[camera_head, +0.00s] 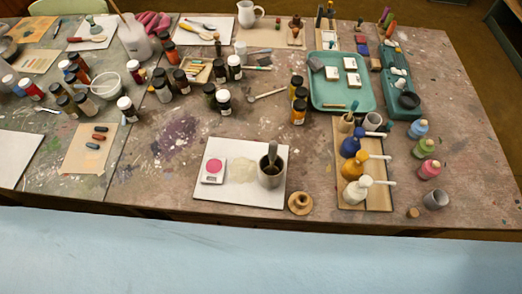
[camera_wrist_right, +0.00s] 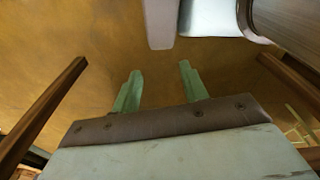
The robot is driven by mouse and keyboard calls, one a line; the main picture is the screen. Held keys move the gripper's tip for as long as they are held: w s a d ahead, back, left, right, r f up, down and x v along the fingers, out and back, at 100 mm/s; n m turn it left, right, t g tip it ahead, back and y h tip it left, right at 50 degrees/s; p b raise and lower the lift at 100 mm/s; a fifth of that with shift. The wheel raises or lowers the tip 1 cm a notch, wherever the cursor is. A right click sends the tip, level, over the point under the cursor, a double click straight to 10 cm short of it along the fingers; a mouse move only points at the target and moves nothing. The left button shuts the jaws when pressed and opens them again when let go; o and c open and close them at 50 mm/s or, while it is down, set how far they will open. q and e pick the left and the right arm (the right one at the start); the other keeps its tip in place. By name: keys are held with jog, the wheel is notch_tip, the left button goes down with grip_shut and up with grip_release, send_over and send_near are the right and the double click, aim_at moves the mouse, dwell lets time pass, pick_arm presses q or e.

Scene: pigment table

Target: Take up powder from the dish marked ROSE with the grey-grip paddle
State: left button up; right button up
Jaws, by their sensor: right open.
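A small pale square dish (camera_head: 204,178) holding pink powder (camera_head: 213,166) stands on a white sheet (camera_head: 232,192) near the table's front in the head view. Its mark is too small to read. My right gripper (camera_wrist_right: 160,68) is open and empty in the right wrist view, above a brown floor and away from the dish and cup. My left gripper is not in view.
A wooden stand (camera_head: 374,190) with pump bottles is right of the sheet. A turned wooden piece (camera_head: 300,205) stands near the cup. Dark jars (camera_head: 223,102) and a teal tray (camera_head: 346,96) are behind. A light blue surface (camera_head: 260,255) spans the front.

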jog(key=w+a+r+t+p, duration=0.1)
jog(key=w+a+r+p, duration=0.15)
jog(key=w+r, duration=0.75)
jog(key=w+a+r+t+y+p, duration=0.1)
jog(key=w+a+r+p, duration=0.15)
jog(key=r, duration=1.65)
jog(key=w+a+r+t+p, duration=0.1)
jog(key=w+r+p, duration=0.3)
jog(key=r, duration=1)
jog(key=w+a+r+g+y, duration=0.25)
jog(key=a+r, duration=0.35)
jog(key=a, duration=0.7)
jog(key=w+a+r+g+y, duration=0.1)
jog(key=w+a+r+y, duration=0.4)
jog(key=a, duration=0.8)
jog(key=m+h, duration=0.6)
jog(key=h, duration=0.3)
send_over(273, 150)
jog(key=shift+w+d+f+g, duration=0.2)
jog(key=shift+w+f+g, duration=0.2)
jog(key=shift+w, duration=0.2)
notch_tip(273, 150, down, 7)
jog(key=shift+r, duration=0.1)
jog(key=shift+s+a+f, duration=0.1)
jog(key=shift+f, duration=1.4)
jog(key=shift+s+a+f, duration=0.1)
jog(key=shift+f, duration=1.4)
jog(key=shift+w, duration=0.1)
grip_shut()
